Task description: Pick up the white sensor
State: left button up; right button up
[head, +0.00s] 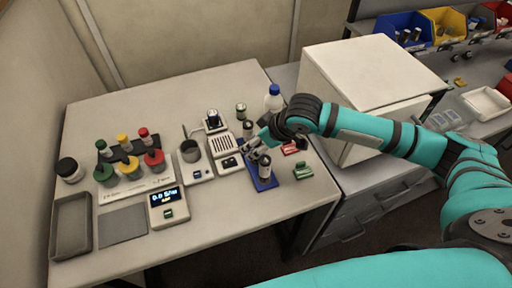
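My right gripper (252,147) reaches in from the right to the middle of the table, over the back of a blue tray (267,186). It is small and dark here, and I cannot tell whether its fingers are open or shut. Below it, a dark cylinder with a pale band (264,168) stands on the blue tray. Just left of the gripper are a white grilled box (226,144) and a small white unit with dark round parts (231,163). I cannot tell for sure which thing is the white sensor, or whether the gripper hides it. My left gripper is not in view.
A grey cup (190,150) stands left of the grilled box. A blue-capped bottle (273,100) stands at the back. Red (294,146) and green (303,171) pieces lie right of the tray. A scale with a lit display (167,205) is front left. A white cabinet (366,80) stands at right.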

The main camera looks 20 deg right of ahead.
jog(key=shift+f, duration=0.15)
grip_shut()
jog(key=shift+w+r, duration=0.1)
jog(key=shift+r, duration=0.1)
dwell(0.3)
jog(key=shift+r, duration=0.2)
jog(key=r, duration=0.1)
jog(key=r+b, duration=0.1)
jog(key=shift+d+r, duration=0.2)
jog(key=shift+r, duration=0.15)
jog(key=s+d+b, duration=0.2)
jog(key=s+d, duration=0.2)
jog(key=d, duration=0.2)
jog(key=s+d+r+b, duration=0.1)
jog(key=s+d+b, duration=0.1)
jog(key=s+d, duration=0.2)
jog(key=shift+s+d+r, duration=0.15)
jog(key=shift+d+r, duration=0.1)
jog(key=shift+d, duration=1.4)
